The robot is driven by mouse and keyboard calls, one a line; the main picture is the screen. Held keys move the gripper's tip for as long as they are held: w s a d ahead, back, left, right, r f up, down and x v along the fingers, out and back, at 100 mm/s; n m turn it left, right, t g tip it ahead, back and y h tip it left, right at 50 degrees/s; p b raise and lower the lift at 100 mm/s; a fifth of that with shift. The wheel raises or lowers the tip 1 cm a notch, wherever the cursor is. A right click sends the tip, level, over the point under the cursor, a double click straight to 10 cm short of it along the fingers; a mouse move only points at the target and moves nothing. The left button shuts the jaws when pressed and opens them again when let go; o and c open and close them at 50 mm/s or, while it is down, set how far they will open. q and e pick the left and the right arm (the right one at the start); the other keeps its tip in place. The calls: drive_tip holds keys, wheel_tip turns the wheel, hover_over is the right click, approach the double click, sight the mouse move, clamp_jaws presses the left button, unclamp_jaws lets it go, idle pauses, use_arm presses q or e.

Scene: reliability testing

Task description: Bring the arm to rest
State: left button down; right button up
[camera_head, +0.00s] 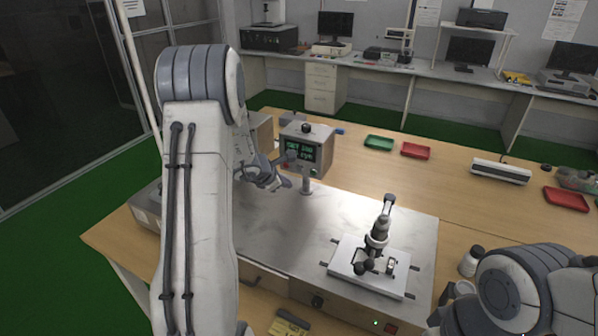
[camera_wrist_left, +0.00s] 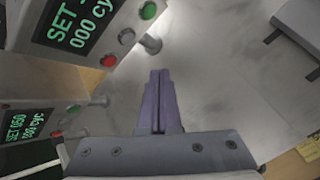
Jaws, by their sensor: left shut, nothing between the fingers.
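My left arm (camera_head: 200,190) comes in from the left in the head view. Its gripper (camera_head: 284,184) hangs over the steel plate (camera_head: 335,215), beside a grey control box (camera_head: 326,150) with a green display. In the left wrist view the two purple fingers of the left gripper (camera_wrist_left: 159,78) are pressed together with nothing between them. The control box also shows there, at the upper left (camera_wrist_left: 92,30). Part of my right arm (camera_head: 530,290) shows at the lower right of the head view; its fingers cannot be made out.
A white bottle (camera_head: 470,262) stands near my right arm. A green tray (camera_head: 379,143) and a red tray (camera_head: 416,151) lie farther back. The wooden table between is mostly clear.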

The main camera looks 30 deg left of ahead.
idle(0.5)
use_arm(q)
drive_tip(key=s+d+m+g+h, duration=0.2)
drive_tip(key=s+d+m, duration=0.2)
drive_tip(key=d+m, duration=0.45)
drive_tip(key=s+d+r+m+g, duration=0.3)
drive_tip(key=s+d+r+m, duration=0.1)
drive_tip(key=s+d+m, duration=0.8)
drive_tip(key=s+d+r+m+g+y, duration=0.1)
drive_tip(key=s+d+r+m+g, duration=0.2)
drive_tip(key=s+d+m, duration=0.9)
drive_tip(key=s+m, duration=0.3)
drive_tip(key=s, duration=0.4)
drive_tip(key=shift+d+r+g, duration=0.4)
